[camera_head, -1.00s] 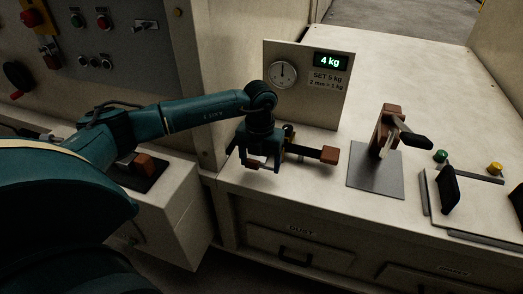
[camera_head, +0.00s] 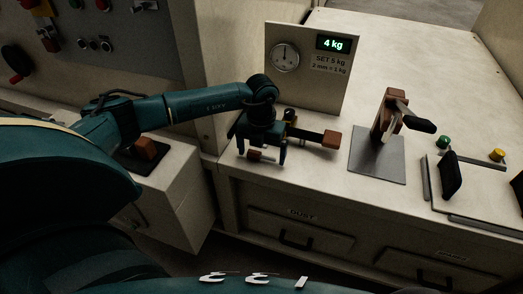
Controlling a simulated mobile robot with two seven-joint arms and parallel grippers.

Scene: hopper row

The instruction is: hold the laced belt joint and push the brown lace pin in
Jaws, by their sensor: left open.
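My left gripper (camera_head: 262,154) hangs fingers-down in front of the gauge panel, at the near edge of the bench. Its fingers are apart. A small brown piece shows between or just behind the fingers; I cannot tell whether it is the lace pin or whether the gripper touches it. A bar with a brown block (camera_head: 329,138) on its end sticks out to the right of the gripper. My right gripper is out of view.
The gauge panel (camera_head: 322,88) reads 4 kg, with SET 5 kg below. A brown stand with a black handle (camera_head: 418,124) rises from a grey plate (camera_head: 377,166). Green (camera_head: 443,142) and yellow (camera_head: 497,155) buttons are at the right. The bench behind them is clear.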

